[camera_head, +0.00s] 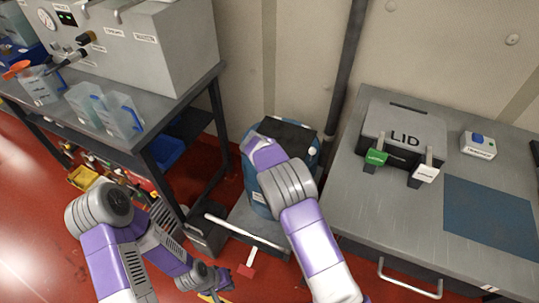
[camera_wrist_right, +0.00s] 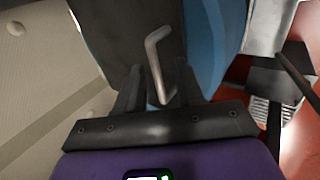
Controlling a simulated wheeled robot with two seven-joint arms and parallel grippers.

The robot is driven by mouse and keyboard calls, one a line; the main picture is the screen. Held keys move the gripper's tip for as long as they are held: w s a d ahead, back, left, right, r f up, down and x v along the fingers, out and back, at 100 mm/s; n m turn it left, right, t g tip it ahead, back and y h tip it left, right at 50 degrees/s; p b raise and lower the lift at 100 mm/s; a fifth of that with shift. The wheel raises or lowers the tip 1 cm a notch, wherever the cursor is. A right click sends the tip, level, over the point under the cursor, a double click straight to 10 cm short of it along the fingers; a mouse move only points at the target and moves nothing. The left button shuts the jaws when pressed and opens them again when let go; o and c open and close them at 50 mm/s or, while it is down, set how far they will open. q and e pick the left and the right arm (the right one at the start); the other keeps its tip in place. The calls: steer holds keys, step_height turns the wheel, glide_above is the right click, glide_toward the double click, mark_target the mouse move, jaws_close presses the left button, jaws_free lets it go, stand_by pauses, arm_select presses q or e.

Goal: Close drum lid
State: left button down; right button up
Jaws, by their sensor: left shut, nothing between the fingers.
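The blue drum (camera_head: 256,188) stands in the middle of the head view, between the two benches, with its dark lid (camera_head: 292,134) at the top. My right arm covers much of it, and the lid's exact angle cannot be told. In the right wrist view, a bent metal handle (camera_wrist_right: 158,62) stands out in front of a dark panel (camera_wrist_right: 112,30), beside the drum's blue wall (camera_wrist_right: 205,45). My right gripper (camera_wrist_right: 159,82) is open, with the handle between its fingers and gaps showing. My left gripper (camera_head: 211,281) is shut and empty, low at the bottom, apart from the drum.
The right bench (camera_head: 345,190) carries a grey box (camera_head: 403,130) marked LID, with green and white tags. The left bench (camera_head: 205,85) holds clear containers (camera_head: 118,115) and a large grey unit. A dark vertical pipe (camera_head: 345,75) runs behind the drum. A metal bar (camera_head: 245,232) lies in front.

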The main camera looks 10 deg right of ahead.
steer(key=p+v, duration=0.2)
steer(key=v, duration=0.5)
steer(key=shift+r, duration=0.3)
steer(key=shift+s+a, duration=0.1)
steer(key=shift+s, duration=0.05)
